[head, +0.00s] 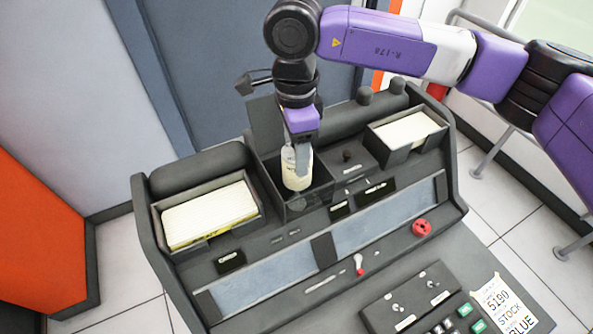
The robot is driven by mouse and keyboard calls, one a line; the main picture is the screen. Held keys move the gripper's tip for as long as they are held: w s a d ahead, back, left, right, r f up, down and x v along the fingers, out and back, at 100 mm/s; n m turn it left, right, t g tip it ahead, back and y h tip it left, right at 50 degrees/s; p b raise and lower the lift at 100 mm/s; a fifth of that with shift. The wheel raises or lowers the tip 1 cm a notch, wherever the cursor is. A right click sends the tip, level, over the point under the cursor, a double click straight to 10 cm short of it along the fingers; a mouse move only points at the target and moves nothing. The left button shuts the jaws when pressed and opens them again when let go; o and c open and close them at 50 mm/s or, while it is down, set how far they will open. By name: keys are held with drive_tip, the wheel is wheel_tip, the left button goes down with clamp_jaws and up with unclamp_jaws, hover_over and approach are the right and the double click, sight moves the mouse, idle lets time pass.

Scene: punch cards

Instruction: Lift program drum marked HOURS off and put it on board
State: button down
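A cream, upright cylinder (296,178), seemingly the program drum, stands in or just above the dark square well at the middle of the machine. No HOURS mark is readable on it. My gripper (301,160) points down right at the drum's top, and one grey finger overlaps its upper part. The other finger is hidden, so I cannot tell whether the fingers grip the drum. Nothing in view is clearly marked as the board; a dark panel with small switches (408,297) lies at the front right.
Card trays flank the well, left (208,216) and right (408,132), both holding cream cards. A dark upright lid (266,127) stands behind the well. A red knob (421,228) and a red-tipped lever (359,264) stick up in front. A paper note (503,305) lies front right.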

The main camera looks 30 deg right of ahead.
wheel_tip(320, 180, up, 10)
drive_tip(key=shift+r+b, duration=0.15)
drive_tip(key=shift+b, duration=0.4)
wheel_tip(320, 180, up, 14)
drive_tip(key=p, duration=0.7)
drive_tip(key=shift+r+p, duration=0.15)
drive_tip(key=shift+p, duration=0.2)
idle(1.2)
idle(0.6)
